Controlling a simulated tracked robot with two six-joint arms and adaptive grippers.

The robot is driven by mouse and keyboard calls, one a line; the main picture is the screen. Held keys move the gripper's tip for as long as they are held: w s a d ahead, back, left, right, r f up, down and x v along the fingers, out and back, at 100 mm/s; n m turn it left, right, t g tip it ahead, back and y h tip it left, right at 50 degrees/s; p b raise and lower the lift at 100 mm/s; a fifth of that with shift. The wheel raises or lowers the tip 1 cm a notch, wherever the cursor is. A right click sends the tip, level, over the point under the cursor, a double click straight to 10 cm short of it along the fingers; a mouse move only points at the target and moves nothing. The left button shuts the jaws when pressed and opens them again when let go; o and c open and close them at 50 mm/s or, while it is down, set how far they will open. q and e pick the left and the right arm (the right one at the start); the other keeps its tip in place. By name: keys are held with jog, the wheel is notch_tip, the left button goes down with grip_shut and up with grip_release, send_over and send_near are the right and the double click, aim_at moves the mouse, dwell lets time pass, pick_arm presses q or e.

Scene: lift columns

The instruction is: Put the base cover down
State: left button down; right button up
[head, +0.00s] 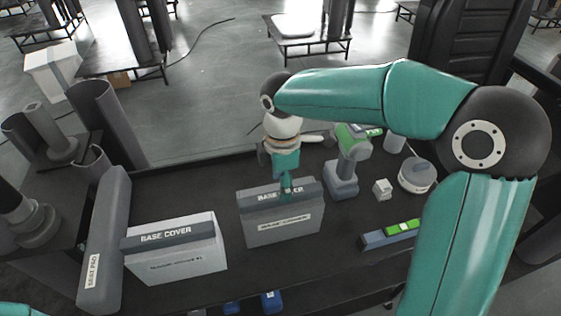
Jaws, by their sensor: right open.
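Two grey box-like covers stand upright on the dark table. The left base cover (175,262) shows its label BASE COVER in full. The middle base cover (265,229) has a similar dark top band, and its upper label is partly hidden behind my right gripper (287,190). That gripper points down at the top of the middle cover, with its fingers overlapping the top band. It is open; I cannot tell whether it touches the cover. My left gripper is out of view; only a bit of teal arm shows at the bottom left corner.
A grey seat pad (102,245) stands left of the left cover. A green and grey power tool (344,175), a small white block (382,188), a round device (416,176) and a green-topped blue bar (391,234) lie to the right. Dark table surface is free between them.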

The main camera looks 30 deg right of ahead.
notch_tip(320, 180, up, 8)
jog(key=shift+f, duration=0.2)
dwell(0.5)
